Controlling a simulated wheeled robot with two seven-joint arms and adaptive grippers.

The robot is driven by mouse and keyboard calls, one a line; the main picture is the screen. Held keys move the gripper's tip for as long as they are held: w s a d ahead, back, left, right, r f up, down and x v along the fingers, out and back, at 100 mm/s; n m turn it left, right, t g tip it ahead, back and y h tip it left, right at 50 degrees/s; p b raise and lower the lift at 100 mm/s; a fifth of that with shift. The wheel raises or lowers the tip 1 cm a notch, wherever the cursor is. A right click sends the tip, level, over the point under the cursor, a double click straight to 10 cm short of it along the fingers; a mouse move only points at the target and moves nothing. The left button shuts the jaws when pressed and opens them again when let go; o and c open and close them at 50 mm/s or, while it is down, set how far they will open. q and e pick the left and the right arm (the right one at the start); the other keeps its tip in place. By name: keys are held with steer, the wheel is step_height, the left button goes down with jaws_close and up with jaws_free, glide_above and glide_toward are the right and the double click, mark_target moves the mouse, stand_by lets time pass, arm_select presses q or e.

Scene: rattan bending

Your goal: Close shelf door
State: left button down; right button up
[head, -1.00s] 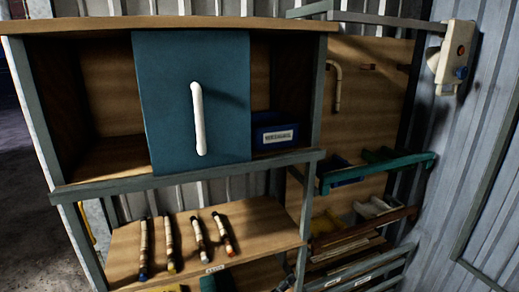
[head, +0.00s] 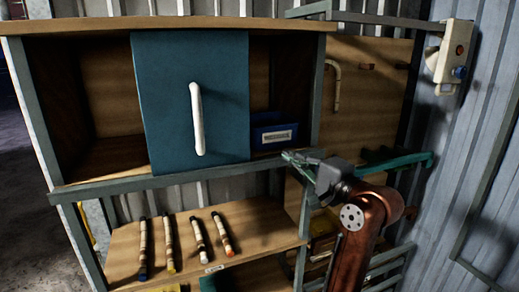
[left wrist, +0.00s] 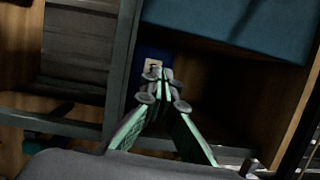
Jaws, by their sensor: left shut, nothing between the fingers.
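The shelf door is a flat teal panel (head: 165,110) with a white vertical handle (head: 197,118). It stands across the middle of the upper shelf compartment, with open gaps on its left and right. In the left wrist view the teal panel (left wrist: 240,22) is at the top right. My left gripper (head: 290,156) is shut and empty at the lower right corner of the compartment, right of the door and apart from the handle. In the left wrist view its green fingers (left wrist: 163,82) meet in front of the blue box. My right gripper is not in view.
A blue labelled box (head: 273,133) sits in the right gap. Several rattan sticks (head: 198,238) lie on the lower shelf (head: 260,222). A wooden board (head: 372,85) and a wall-mounted device (head: 455,50) are at the right. The left gap (head: 105,90) looks empty.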

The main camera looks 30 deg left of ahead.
arm_select(q)
steer(key=shift+h, duration=0.3)
steer(key=p+x, duration=0.2)
steer(key=x, duration=0.7)
steer(key=shift+w+a+p, duration=0.2)
steer(key=shift+w+p, duration=0.1)
steer(key=shift+w, duration=0.05)
steer(key=s+a, duration=0.2)
steer(key=shift+s+p, duration=0.3)
steer(key=shift+p, duration=0.05)
steer(key=shift+s+a+f, duration=0.1)
steer(key=shift+s+a, duration=0.05)
steer(key=shift+s, duration=0.05)
